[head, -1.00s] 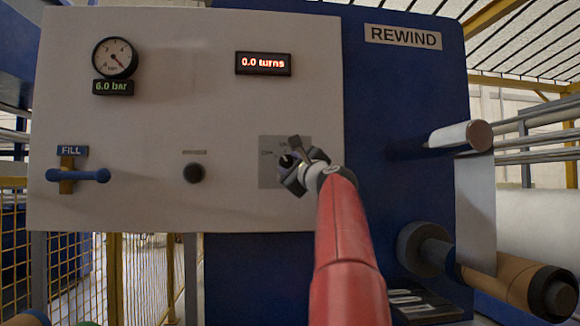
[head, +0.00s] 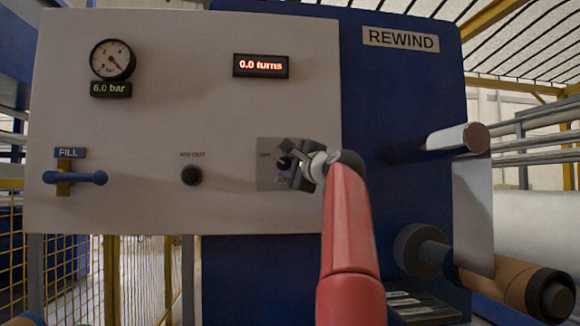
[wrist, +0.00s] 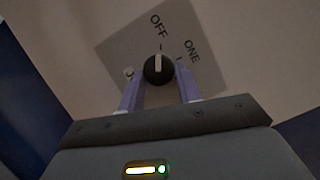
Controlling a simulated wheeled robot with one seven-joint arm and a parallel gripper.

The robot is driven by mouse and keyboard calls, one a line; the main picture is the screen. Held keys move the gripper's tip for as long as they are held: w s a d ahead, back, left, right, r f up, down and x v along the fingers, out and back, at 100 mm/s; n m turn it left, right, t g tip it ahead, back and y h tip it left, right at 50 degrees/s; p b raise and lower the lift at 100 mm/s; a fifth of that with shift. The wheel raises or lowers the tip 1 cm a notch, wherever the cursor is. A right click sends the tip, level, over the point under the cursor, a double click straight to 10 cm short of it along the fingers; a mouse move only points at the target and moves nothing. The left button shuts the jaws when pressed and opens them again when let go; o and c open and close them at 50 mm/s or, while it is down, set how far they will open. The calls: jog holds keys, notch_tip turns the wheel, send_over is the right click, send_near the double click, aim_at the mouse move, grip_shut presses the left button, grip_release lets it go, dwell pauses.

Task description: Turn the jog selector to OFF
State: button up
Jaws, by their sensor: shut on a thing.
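The jog selector (wrist: 158,68) is a round black knob with a white pointer bar, on a grey square plate (wrist: 120,45) on the white panel. In the wrist view the pointer lines up with the tick below the word OFF. ONE is to its right, and a third label at the left is mostly hidden by a finger. My gripper (wrist: 160,88) has its two purple fingers on either side of the knob, shut on it. In the head view my gripper (head: 290,165) covers much of the plate (head: 265,183).
The panel also bears a black knob (head: 192,175), a blue FILL handle (head: 88,177), a pressure gauge (head: 112,60) reading 6.0 bar, and a display (head: 261,65) reading 0.0 turns. Rollers (head: 460,138) stick out at the right.

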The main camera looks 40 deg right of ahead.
jog(key=o, duration=1)
jog(key=shift+c, duration=0.2)
jog(key=r+b+v, duration=0.1)
jog(key=b+v, duration=0.2)
jog(key=v, duration=0.4)
jog(key=shift+s+f+b, duration=0.35)
jog(key=shift+s+f, duration=0.05)
jog(key=shift+f, duration=0.15)
jog(key=shift+s+a, duration=0.1)
jog(key=shift+a, duration=0.05)
